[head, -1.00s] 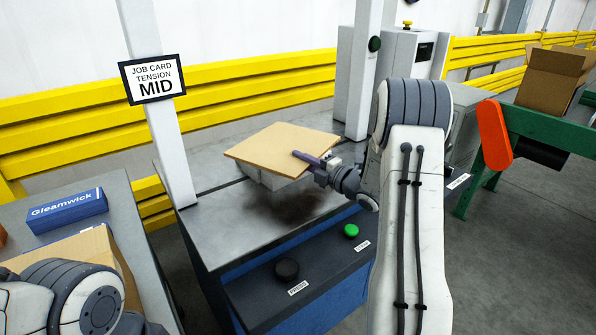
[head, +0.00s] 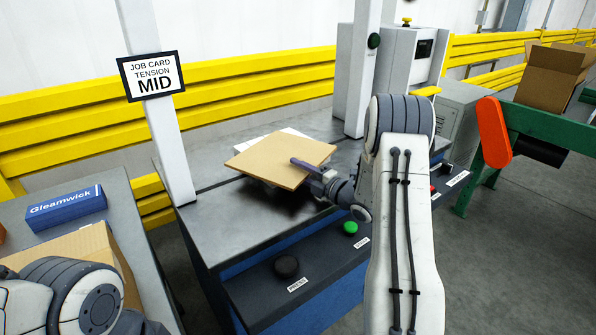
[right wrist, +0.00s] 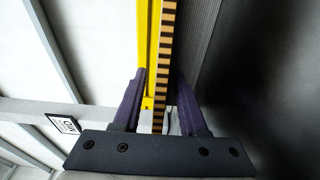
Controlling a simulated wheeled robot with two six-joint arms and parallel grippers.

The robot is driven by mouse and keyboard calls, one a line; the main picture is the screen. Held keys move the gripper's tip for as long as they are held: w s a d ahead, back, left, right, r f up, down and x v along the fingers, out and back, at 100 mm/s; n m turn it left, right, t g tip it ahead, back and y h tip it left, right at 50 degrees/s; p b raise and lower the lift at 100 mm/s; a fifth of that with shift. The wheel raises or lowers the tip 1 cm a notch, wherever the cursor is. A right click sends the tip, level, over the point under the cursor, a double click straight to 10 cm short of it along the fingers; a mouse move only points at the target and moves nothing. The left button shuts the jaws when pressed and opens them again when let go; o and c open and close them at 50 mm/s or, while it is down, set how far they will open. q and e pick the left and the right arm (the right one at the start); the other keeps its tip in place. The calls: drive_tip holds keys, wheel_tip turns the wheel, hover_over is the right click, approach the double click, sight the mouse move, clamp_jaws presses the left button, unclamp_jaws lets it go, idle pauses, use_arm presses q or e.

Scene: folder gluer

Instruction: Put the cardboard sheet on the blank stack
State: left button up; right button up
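The tan cardboard sheet (head: 275,160) is over the steel table in the head view, a little tilted. My right gripper (head: 303,163) is shut on its near right edge, with one finger on top. In the right wrist view the striped edge of the sheet (right wrist: 168,60) runs between the two purple fingers (right wrist: 162,85). A white flat surface (head: 290,133), seemingly the blank stack, shows just behind the sheet; the sheet hides most of it. I cannot tell whether they touch. Only part of my left arm shows, bottom left; its gripper is out of view.
The steel table (head: 220,220) has free room in front of the sheet. A black knob (head: 286,266) and a green button (head: 350,228) are on the front panel. A white post with a job card (head: 152,77) stands left. A blue box (head: 67,209) lies on the side table.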

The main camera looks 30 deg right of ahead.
drive_tip(key=shift+r, duration=0.2)
drive_tip(key=shift+s+d, duration=0.1)
drive_tip(key=shift+s, duration=0.05)
drive_tip(key=b, duration=0.1)
hover_over(330, 204)
drive_tip(key=shift+d, duration=0.1)
idle(0.7)
